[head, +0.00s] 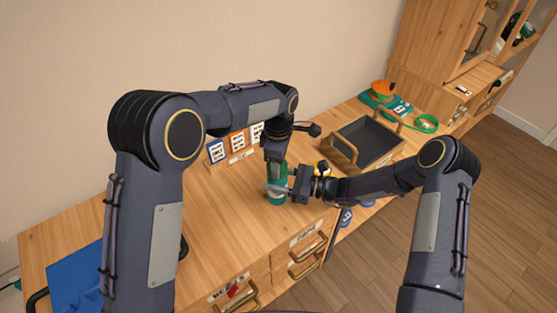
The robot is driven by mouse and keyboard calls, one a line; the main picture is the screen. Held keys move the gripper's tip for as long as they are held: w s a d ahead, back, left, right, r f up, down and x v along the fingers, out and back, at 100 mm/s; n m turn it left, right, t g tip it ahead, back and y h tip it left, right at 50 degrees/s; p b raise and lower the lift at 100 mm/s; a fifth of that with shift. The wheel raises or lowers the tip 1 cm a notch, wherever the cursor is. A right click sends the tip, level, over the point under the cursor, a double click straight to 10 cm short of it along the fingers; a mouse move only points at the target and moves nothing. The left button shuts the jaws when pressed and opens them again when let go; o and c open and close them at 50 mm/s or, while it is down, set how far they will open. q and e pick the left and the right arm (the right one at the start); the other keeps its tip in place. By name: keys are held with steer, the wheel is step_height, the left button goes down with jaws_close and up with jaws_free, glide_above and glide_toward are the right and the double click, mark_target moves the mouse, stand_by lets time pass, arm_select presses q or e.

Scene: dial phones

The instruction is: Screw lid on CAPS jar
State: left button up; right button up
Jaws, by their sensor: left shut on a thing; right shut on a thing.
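A small green jar (277,198) stands upright on the wooden worktop in the middle of the head view. My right gripper (284,189) comes in from the right and is shut on the jar's side. My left gripper (275,168) points down from above and is shut at the top of the jar, where the lid is. The fingers cover most of the lid, so I cannot tell how it sits on the jar. Any CAPS label is hidden or too small to read.
A dark tray with wooden handles (368,142) stands to the right. Labelled card holders (238,144) stand behind, near the wall. An orange and teal phone (383,92) and a green coil (425,123) are at the far right. A blue mat (77,279) lies at front left.

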arm_select(q)
steer(key=shift+f, duration=0.6)
